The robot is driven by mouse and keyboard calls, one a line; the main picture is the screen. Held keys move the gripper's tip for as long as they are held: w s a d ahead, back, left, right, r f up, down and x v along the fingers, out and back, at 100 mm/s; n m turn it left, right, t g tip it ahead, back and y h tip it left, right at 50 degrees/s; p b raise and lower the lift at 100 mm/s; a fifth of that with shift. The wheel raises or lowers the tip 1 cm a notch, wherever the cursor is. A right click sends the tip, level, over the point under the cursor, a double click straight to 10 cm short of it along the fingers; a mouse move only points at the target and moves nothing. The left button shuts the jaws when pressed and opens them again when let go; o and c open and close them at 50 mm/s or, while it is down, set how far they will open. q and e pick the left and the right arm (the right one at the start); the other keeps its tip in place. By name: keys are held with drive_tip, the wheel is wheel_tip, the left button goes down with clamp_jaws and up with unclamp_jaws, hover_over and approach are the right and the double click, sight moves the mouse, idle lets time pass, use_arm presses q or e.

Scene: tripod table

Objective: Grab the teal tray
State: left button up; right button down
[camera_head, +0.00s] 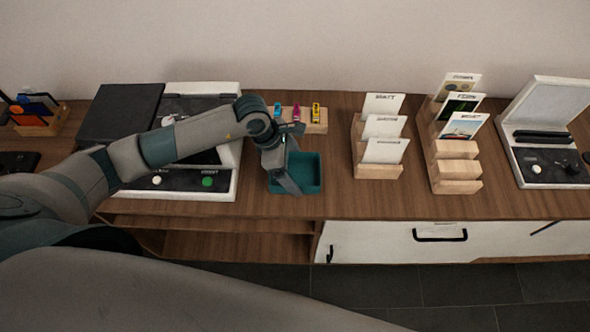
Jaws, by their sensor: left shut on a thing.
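The teal tray (310,172) is a small open box on the wooden tabletop, just right of the white-edged case. My left gripper (291,184) reaches down at the tray's left side, and its fingers overlap the tray's left wall. It is shut on the tray. The fingers hide part of the left wall and some of the inside. The part of the tray's inside that shows looks empty. My right gripper is not in view.
Behind the tray is a wooden block (318,128) with small coloured items. Wooden card holders (378,171) (455,186) stand to the right, and an open white case (519,177) is farther right. A drawer (385,252) with a dark handle is below the tabletop.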

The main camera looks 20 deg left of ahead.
sight(295, 176)
use_arm(q)
wheel_tip(295, 176, up, 10)
drive_tip(key=b, duration=0.3)
drive_tip(key=shift+f, duration=0.15)
